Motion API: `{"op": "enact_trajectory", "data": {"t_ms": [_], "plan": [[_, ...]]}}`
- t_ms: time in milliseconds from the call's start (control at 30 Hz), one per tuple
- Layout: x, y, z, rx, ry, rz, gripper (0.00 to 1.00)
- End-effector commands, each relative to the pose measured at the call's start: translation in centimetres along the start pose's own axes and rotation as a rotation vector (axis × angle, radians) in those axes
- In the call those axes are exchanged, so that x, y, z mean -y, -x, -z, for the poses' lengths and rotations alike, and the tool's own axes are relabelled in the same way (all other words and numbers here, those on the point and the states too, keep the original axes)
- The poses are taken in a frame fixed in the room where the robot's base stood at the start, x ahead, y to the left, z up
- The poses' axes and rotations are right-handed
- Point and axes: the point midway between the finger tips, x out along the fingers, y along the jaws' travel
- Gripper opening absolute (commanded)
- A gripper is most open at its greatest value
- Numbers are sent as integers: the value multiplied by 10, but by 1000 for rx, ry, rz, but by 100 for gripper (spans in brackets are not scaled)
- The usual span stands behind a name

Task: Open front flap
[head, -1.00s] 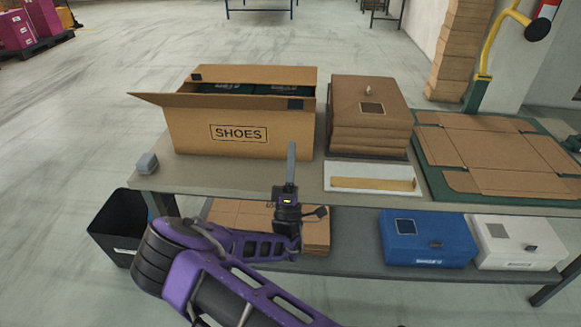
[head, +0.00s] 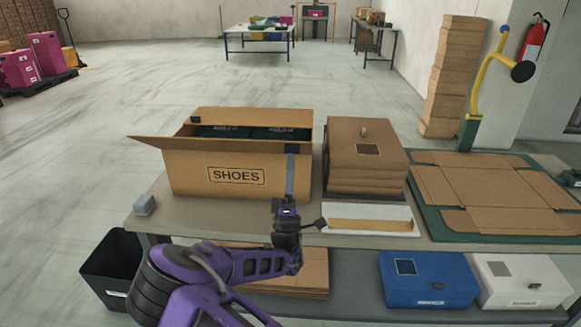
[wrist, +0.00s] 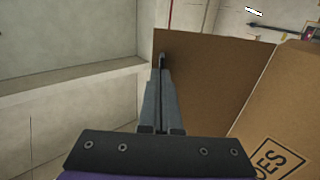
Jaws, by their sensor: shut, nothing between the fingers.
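The open brown shoe box (head: 236,186) stands on the table with its SHOES label facing me. Dark green items (head: 250,132) lie inside it. A cardboard flap (head: 160,144) juts out to the left at the box's top. The front rim runs right from there to a dark patch near the right front corner, partly behind my fingers. My gripper (head: 291,150) is shut and empty, fingers pointing up in front of that corner. In the wrist view my gripper (wrist: 162,62) overlaps a brown panel (wrist: 215,75); I cannot tell whether they touch.
Stacked brown boxes (head: 365,165) stand right of the shoe box, behind a white tray (head: 375,211). Flat cardboard (head: 490,190) lies on a green mat at the right. A small grey block (head: 145,204) sits at the table's left edge. Blue (head: 428,279) and white boxes are on the lower shelf.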

Motion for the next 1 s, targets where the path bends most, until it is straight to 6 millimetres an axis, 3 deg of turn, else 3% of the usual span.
{"op": "enact_trajectory", "data": {"t_ms": [600,1000], "plan": [[-16,-67,0,2,-1,347,0],[-10,-87,0,-1,0,486,0]]}}
